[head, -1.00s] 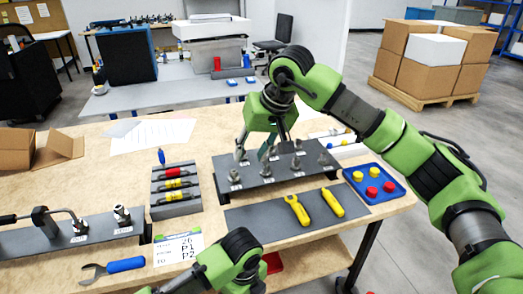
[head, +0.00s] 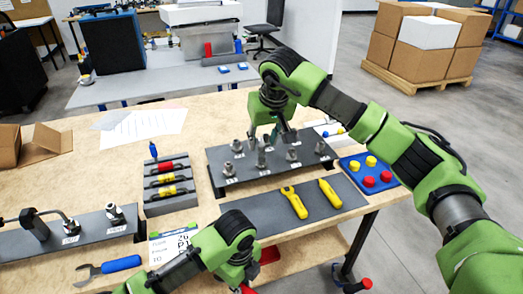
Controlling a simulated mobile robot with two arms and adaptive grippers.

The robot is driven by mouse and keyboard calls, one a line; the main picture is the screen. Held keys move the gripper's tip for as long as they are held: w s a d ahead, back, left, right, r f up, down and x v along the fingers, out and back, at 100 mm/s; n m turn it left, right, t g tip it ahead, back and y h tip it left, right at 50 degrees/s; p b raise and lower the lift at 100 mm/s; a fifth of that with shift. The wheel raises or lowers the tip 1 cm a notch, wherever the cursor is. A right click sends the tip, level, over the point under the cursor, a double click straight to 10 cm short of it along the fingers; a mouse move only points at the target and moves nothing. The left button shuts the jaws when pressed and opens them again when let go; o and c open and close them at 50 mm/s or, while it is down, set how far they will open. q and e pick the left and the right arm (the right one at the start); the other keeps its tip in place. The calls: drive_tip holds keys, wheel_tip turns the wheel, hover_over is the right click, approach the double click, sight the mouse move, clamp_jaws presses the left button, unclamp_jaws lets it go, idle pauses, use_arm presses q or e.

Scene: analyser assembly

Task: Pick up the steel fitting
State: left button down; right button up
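Several steel fittings stand on a dark raised rack (head: 228,181) at the middle of the bench in the head view. One fitting (head: 261,156) is just under my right gripper (head: 270,141); others stand to its left (head: 237,147) and right (head: 320,147). My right gripper points down over the back of the rack, its fingers apart. The fingers partly hide the fittings behind them, and I see no fitting lifted. My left arm (head: 236,238) is at the bottom, in front of the bench; its fingers do not show.
A grey mat (head: 262,217) with two yellow tools lies in front of the rack. A blue tray (head: 353,173) with red and yellow caps is at right. A holder (head: 170,204) with coloured cylinders stands left. A blue-handled wrench (head: 121,264) lies at front left.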

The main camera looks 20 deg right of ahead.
sight(262, 146)
use_arm(q)
drive_tip(key=shift+r+p, duration=0.35)
drive_tip(key=shift+r, duration=0.1)
use_arm(e)
drive_tip(key=x, duration=0.4)
drive_tip(key=shift+d+f, duration=0.1)
drive_tip(key=shift+f, duration=0.25)
drive_tip(key=shift+c, duration=0.4)
clamp_jaws()
